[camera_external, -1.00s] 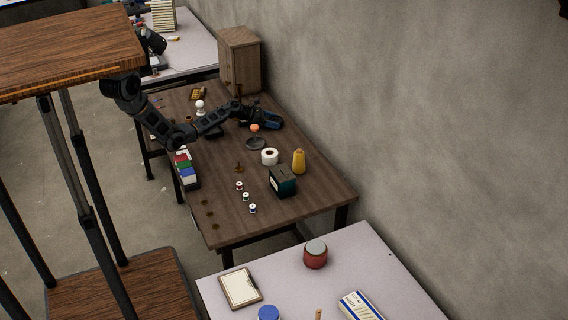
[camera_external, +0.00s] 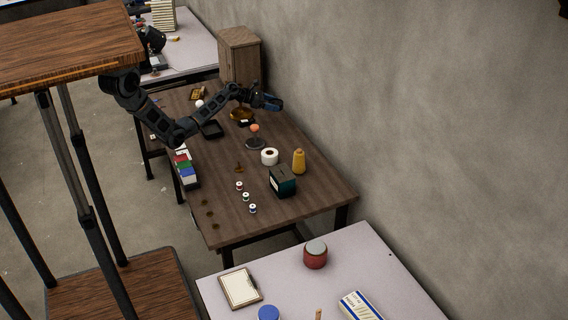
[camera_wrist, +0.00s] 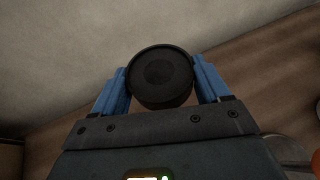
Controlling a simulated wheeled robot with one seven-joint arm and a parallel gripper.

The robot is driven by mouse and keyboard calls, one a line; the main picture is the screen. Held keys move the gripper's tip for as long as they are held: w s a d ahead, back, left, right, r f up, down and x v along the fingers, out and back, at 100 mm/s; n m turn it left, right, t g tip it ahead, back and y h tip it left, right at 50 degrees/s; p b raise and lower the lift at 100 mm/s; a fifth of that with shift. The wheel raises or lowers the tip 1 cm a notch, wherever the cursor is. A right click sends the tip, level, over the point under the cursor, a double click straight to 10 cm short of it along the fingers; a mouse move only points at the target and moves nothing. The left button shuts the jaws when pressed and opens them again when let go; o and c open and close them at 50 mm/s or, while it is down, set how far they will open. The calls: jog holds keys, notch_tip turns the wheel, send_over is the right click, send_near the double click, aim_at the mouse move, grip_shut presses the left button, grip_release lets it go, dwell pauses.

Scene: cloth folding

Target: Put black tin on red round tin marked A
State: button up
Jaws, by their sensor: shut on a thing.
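The black tin (camera_wrist: 160,76) is round and dark, and in the wrist view it sits between the two blue fingers of my gripper (camera_wrist: 162,82). The gripper is shut on it. In the external view my gripper (camera_external: 270,102) is in the air above the far part of the wooden table, near the wall; the tin cannot be made out there. A red round container with a grey top (camera_external: 316,258) stands on the pale front table, far from my gripper. No letter A is legible on it.
A wooden cabinet (camera_external: 240,57) stands behind.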

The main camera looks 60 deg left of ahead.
notch_tip(320, 180, up, 7)
jog(key=shift+f, duration=0.1)
jog(key=s+d+m+g+h, duration=0.1)
jog(key=d+m+g+h, duration=0.4)
jog(key=d, duration=4.1)
jog(key=s+d+m+g+h, duration=0.2)
jog(key=s+d+m, duration=0.1)
jog(key=s+d, duration=1.25)
jog(key=s+d+m+g+h, duration=0.2)
jog(key=s+d+m+g, duration=0.15)
jog(key=s+d, duration=1.15)
jog(key=b, duration=0.1)
send_over(314, 244)
jog(key=shift+t, duration=0.45)
notch_tip(314, 244, down, 12)
jog(key=shift+s+r, duration=0.1)
jog(key=shift+s, duration=0.05)
jog(key=shift+a+f+b, duration=0.1)
jog(key=shift+f+b, duration=0.45)
jog(key=shift+f, duration=1.55)
